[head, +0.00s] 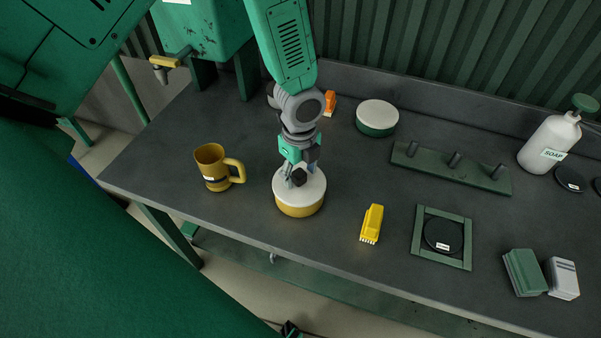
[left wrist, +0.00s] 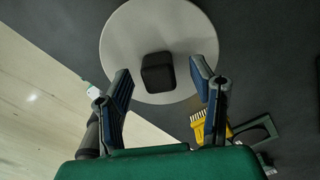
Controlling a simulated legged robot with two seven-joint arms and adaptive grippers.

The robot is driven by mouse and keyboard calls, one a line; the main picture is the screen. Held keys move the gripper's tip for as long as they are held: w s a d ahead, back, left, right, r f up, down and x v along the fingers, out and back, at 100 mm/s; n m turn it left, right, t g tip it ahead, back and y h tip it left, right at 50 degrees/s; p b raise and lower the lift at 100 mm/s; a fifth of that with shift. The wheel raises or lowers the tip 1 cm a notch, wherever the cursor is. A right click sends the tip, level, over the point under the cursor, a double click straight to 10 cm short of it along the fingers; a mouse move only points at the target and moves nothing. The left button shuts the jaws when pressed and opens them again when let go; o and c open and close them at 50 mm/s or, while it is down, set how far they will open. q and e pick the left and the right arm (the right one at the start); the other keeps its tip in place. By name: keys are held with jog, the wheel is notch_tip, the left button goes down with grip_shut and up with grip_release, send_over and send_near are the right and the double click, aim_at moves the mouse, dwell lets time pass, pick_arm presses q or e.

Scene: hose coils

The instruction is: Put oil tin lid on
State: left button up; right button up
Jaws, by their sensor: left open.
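A round tin (head: 298,209) with yellow sides stands near the front edge of the bench, with a white lid-like top (head: 313,187) on it. A dark block-like knob (head: 299,178) sits on that top. The white top (left wrist: 125,45) and its knob (left wrist: 158,73) also show in the left wrist view. My left gripper (head: 300,172) points down over the top. Its open fingers stand on either side of the knob, with gaps to it in the wrist view. My right gripper is not recognisable in view.
A yellow mug (head: 210,168) stands left of the tin, a yellow brush (head: 371,224) right. A green-framed black disc (head: 443,235), a peg rack (head: 451,168) and a white-topped green tin (head: 377,119) lie further right or back. Bare bench surrounds the yellow tin.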

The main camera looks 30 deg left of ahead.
pick_arm(q)
notch_tip(320, 180, up, 11)
dwell(0.3)
jog(key=shift+r, duration=0.1)
dwell(0.9)
